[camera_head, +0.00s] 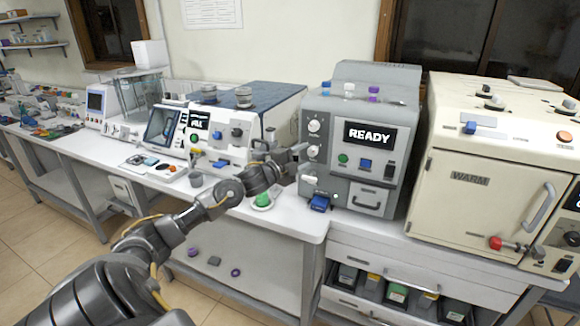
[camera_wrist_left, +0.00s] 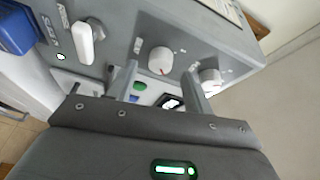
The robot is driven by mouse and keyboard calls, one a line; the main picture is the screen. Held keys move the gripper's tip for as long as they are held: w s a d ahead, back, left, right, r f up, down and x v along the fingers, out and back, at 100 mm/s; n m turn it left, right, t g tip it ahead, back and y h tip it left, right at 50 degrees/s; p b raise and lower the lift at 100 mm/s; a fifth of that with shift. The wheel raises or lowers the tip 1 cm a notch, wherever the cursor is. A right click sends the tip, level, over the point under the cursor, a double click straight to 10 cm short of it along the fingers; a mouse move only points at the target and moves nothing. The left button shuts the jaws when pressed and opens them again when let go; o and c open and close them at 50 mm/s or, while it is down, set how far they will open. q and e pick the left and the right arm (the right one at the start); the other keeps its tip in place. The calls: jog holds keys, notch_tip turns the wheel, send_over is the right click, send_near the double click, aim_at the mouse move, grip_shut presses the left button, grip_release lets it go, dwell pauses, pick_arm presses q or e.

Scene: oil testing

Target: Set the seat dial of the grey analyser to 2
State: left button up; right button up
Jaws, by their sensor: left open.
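The grey analyser (camera_head: 358,90) stands on the bench with its display reading READY. White dials run down the left of its front: an upper dial (camera_head: 314,126), a middle one (camera_head: 313,151) and a lower white handle (camera_head: 309,179). Labels are too small to read surely. My left gripper (camera_head: 301,156) is open at the dials; it also shows in the wrist view (camera_wrist_left: 160,78). Contact cannot be told.
A cream WARM oven (camera_head: 480,180) stands close on the right. A white instrument (camera_head: 225,125) is on the left. A green object on a dish (camera_head: 263,199) lies below my wrist. A blue part (camera_head: 320,203) juts from the analyser's lower front. Drawers are below.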

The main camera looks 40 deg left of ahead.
pick_arm(q)
jog(key=s+b, duration=0.2)
jog(key=s, duration=0.6)
jog(key=shift+a, duration=0.2)
jog(key=shift+f, duration=0.1)
